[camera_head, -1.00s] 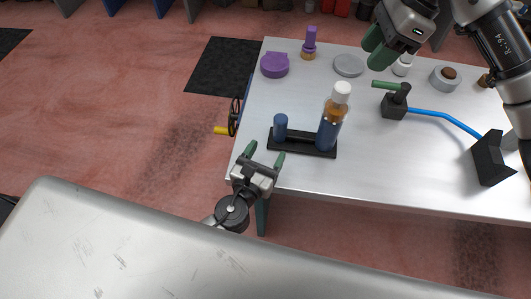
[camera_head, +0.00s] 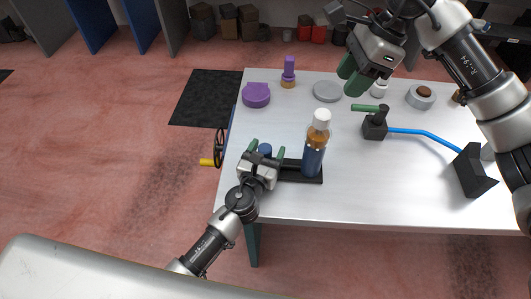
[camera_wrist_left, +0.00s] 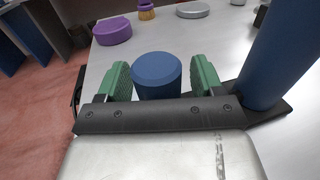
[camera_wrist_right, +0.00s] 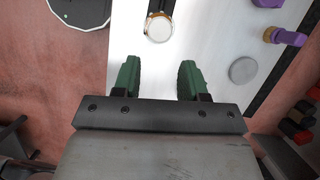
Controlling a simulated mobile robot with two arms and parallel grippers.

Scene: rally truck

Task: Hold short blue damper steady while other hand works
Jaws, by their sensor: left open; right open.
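The short blue damper (camera_head: 265,149) stands upright on the left part of a black base on the table, partly hidden by my left gripper in the head view. In the left wrist view the short blue damper (camera_wrist_left: 157,72) sits between the two green fingers of my left gripper (camera_wrist_left: 162,84), which is open around it. My right gripper (camera_head: 350,76) is open and empty above the far part of the table.
A pump with green handle (camera_head: 375,122) and blue hose leads to a black block (camera_head: 473,170). The table's front right is clear.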

